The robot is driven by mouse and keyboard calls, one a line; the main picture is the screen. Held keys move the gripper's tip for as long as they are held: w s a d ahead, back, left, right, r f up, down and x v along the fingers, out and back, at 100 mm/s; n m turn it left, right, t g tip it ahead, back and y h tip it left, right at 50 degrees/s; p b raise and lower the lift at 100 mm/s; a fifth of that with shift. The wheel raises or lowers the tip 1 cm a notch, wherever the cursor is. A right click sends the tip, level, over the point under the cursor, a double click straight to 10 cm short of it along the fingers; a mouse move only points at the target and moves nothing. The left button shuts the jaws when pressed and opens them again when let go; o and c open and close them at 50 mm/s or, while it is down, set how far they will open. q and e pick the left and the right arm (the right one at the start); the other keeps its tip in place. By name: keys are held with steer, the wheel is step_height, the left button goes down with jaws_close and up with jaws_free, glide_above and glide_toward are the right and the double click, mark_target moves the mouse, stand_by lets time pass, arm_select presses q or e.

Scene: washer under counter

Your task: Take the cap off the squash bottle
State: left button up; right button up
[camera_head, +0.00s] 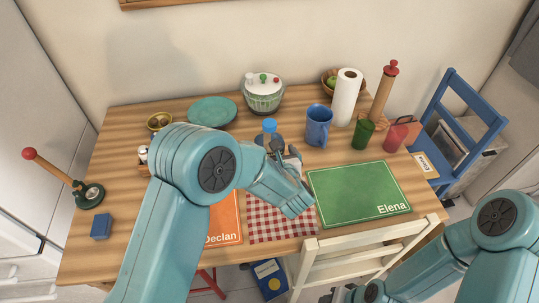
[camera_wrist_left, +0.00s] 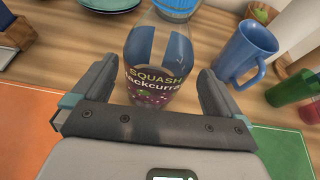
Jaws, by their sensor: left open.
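The squash bottle (camera_wrist_left: 160,65) stands upright on the table, with a dark label reading SQUASH and blackcurrant. Its blue cap (camera_head: 270,125) is on top and also shows at the top edge of the left wrist view (camera_wrist_left: 178,8). My left gripper (camera_head: 278,147) is open, with one finger on each side of the bottle in the left wrist view (camera_wrist_left: 158,85). I cannot tell whether the fingers touch it. My left forearm hides the bottle's lower part in the head view. My right gripper (camera_head: 345,293) shows only partly at the bottom edge, low in front of the table.
A blue mug (camera_head: 318,125) stands right of the bottle, near a paper roll (camera_head: 346,97) and green cup (camera_head: 363,134). A salad spinner (camera_head: 263,94) and teal plates (camera_head: 211,112) stand behind. The green Elena mat (camera_head: 357,192) is clear. A white chair (camera_head: 350,258) is at the front.

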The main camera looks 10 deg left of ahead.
arm_select(q)
steer(key=p+x, duration=0.2)
steer(key=x, duration=0.3)
steer(key=shift+w+a+f, duration=0.1)
steer(key=shift+w+a, duration=0.15)
steer(key=shift+w, duration=0.1)
